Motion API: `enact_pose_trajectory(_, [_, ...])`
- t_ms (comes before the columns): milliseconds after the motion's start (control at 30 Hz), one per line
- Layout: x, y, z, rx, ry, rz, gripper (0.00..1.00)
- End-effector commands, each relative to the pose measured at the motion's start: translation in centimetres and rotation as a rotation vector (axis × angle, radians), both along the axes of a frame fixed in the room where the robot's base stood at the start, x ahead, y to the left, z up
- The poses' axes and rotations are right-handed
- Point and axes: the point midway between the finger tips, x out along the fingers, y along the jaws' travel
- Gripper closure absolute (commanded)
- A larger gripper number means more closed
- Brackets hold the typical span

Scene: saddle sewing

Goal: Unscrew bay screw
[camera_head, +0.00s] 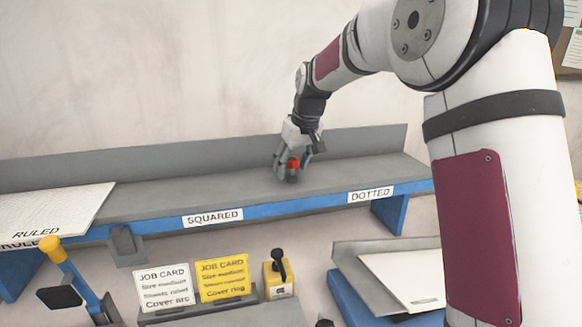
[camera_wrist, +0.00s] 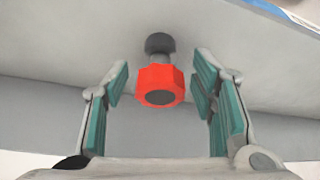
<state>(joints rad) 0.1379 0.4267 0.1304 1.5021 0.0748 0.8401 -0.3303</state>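The bay screw has a red faceted head (camera_wrist: 160,86) and a dark grey round end on a grey shaft. In the head view its red top (camera_head: 293,162) shows on the grey shelf between the SQUARED and DOTTED labels. My gripper (camera_wrist: 160,92) is open, with teal-padded fingers to the left and right of the red head. There is a visible gap on both sides, and no finger touches it in the wrist view. In the head view my gripper (camera_head: 293,160) is low over the shelf, at the screw, and partly hides it.
The grey shelf (camera_head: 150,203) has a raised back wall and a blue front edge. White board lies in the RULED bay (camera_head: 50,212) at left. Below stand a white job card (camera_head: 163,287), a yellow job card (camera_head: 222,278), a yellow block with a black knob (camera_head: 278,278) and a yellow-topped lever (camera_head: 52,247).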

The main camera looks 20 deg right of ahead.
Motion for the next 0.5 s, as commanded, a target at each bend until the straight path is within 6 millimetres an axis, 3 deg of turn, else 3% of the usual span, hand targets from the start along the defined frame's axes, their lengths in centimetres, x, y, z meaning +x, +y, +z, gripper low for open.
enact_pose_trajectory(33, [0.01,0.00,0.01,0.000,0.000,0.000,0.63])
enact_pose_trajectory(200, [0.01,0.00,0.01,0.000,0.000,0.000,0.98])
enact_pose_trajectory(367, [0.01,-0.09,0.00,0.000,0.001,0.030,0.98])
enact_pose_trajectory(500, [0.06,-0.22,0.00,0.002,0.001,0.151,0.98])
